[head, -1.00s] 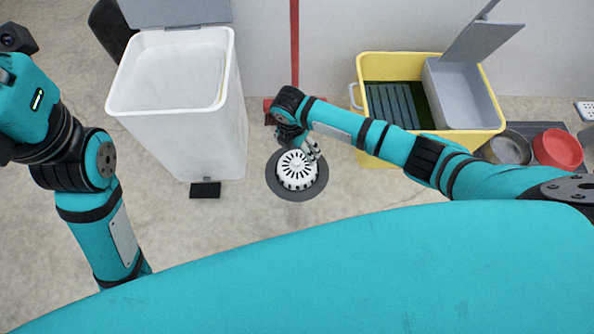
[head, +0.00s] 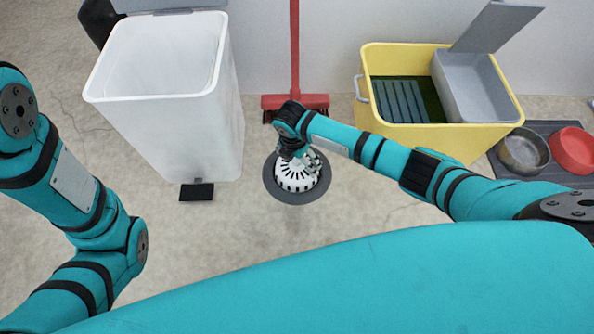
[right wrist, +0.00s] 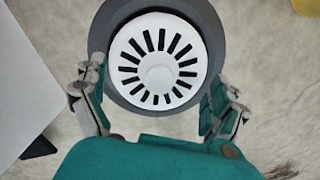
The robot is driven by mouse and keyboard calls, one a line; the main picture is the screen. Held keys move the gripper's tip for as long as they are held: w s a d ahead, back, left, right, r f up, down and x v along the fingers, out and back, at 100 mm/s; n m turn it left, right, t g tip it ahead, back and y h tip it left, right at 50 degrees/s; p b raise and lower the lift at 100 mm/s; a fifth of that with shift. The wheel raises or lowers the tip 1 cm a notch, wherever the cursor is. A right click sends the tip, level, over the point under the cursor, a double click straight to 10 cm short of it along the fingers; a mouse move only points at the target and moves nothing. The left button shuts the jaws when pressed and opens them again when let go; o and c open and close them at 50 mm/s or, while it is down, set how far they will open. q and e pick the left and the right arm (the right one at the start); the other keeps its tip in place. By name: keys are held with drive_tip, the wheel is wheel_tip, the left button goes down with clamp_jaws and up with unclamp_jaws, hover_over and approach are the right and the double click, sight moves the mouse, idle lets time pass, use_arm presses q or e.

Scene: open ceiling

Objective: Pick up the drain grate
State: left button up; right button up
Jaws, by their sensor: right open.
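The drain grate (head: 294,178) is a white slotted dome on a dark grey round base (head: 311,193) on the floor. In the right wrist view the grate (right wrist: 158,72) shows from above inside the grey ring (right wrist: 206,20). My right gripper (head: 304,158) is over the grate and hides part of its top. In the right wrist view its fingers (right wrist: 157,95) are open, one on each side of the grate, with nothing held. I cannot tell whether they touch it. My left arm is at the left of the head view, its gripper out of frame.
A white bin (head: 165,110) with a black pedal (head: 197,191) stands left of the grate. A red broom (head: 294,60) leans behind. A yellow bin (head: 405,137) stands at the back right. A steel bowl (head: 523,151) and red bowl (head: 567,150) sit on a grey mat.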

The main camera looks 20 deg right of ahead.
drive_tip(key=shift+f, duration=0.35)
drive_tip(key=shift+r, duration=0.1)
drive_tip(key=c, duration=1.8)
drive_tip(key=shift+w+a, duration=0.1)
clamp_jaws()
